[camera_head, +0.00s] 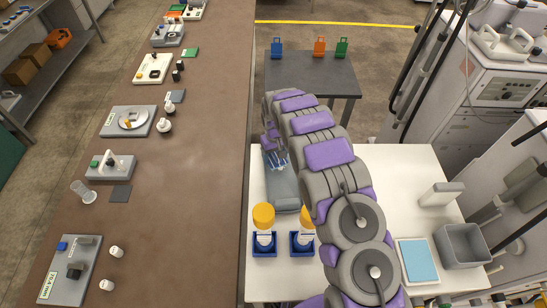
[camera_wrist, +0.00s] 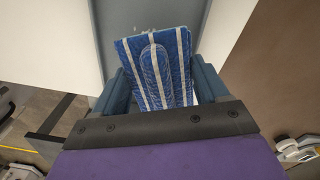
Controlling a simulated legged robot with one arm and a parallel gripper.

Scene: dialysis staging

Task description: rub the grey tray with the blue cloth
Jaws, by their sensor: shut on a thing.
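My gripper (camera_wrist: 160,78) is shut on the blue cloth (camera_wrist: 155,62), which has white stripes and stands up between the two fingers in the wrist view. In the head view the cloth (camera_head: 279,160) is small and partly hidden by my arm. The grey tray (camera_head: 285,192) lies on the white table, below and beside my gripper. Its far part is hidden by the arm. A grey surface behind the cloth in the wrist view looks like the tray (camera_wrist: 140,16). I cannot tell whether the cloth touches it.
Two orange-capped bottles (camera_head: 263,225) stand in blue holders just in front of the tray. A grey bin (camera_head: 462,243) and a light-blue pad (camera_head: 420,262) are at the right of the white table (camera_head: 400,165). A dark table (camera_head: 330,75) is beyond; a long brown bench (camera_head: 190,150) runs left.

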